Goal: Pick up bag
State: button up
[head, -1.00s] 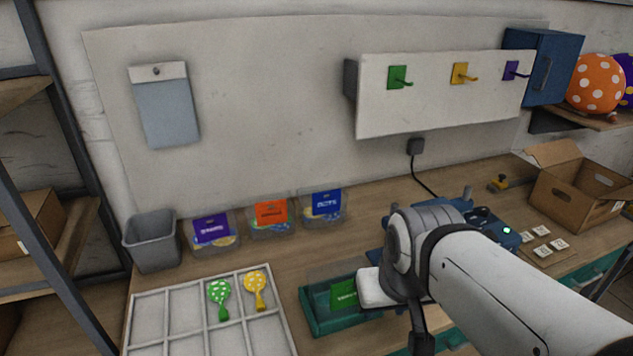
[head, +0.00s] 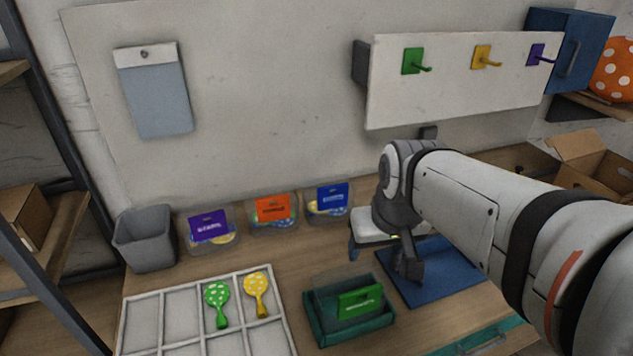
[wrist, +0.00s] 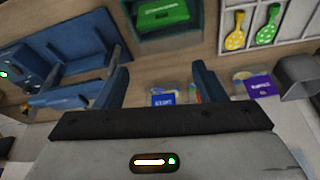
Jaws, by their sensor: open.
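Three clear bags with coloured header labels stand in a row by the wall: purple (head: 210,228), orange (head: 273,212) and blue (head: 327,200). A green-labelled packet (head: 360,302) sits in a dark green tray (head: 325,336) nearer the front. My gripper (wrist: 162,82) is open, with two blue fingers apart. In the wrist view the blue-labelled bag (wrist: 162,99) shows beyond and between the fingers, partly hidden by the gripper body. The purple-labelled bag (wrist: 262,86) is right of the fingers. In the head view my gripper is just right of the blue-labelled bag; nothing is seen held.
A grey bin (head: 145,240) stands left of the bags. A blue machine (head: 440,280) lies partly under my arm. A hook board (head: 400,110) hangs above.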

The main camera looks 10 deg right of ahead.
aim_at(333, 193)
jog(key=o, duration=0.7)
jog(key=shift+n, duration=0.4)
jog(key=w+f+b, duration=0.1)
jog(key=w, duration=1.2)
jog(key=w+f+b, duration=0.1)
jog(key=w, duration=0.5)
jog(key=shift+w+f+b, duration=0.3)
jog(key=shift+w, duration=0.05)
jog(key=shift+o, duration=0.2)
jog(key=w+f+b, duration=0.1)
jog(key=w+f, duration=0.3)
jog(key=w, duration=0.4)
jog(key=w+f+b, duration=0.1)
jog(key=w+f, duration=0.4)
jog(key=w, duration=0.4)
jog(key=shift+d+f+n+t, duration=0.15)
jog(key=shift+d+n+t, duration=0.15)
jog(key=shift+d+t, duration=0.1)
jog(key=shift+a+p+x, duration=0.15)
jog(key=shift+p+x, duration=0.3)
jog(key=shift+x, duration=1.45)
jog(key=shift+a+p+x, duration=0.2)
jog(key=shift+p+x, duration=0.25)
jog(key=shift+x, duration=1.5)
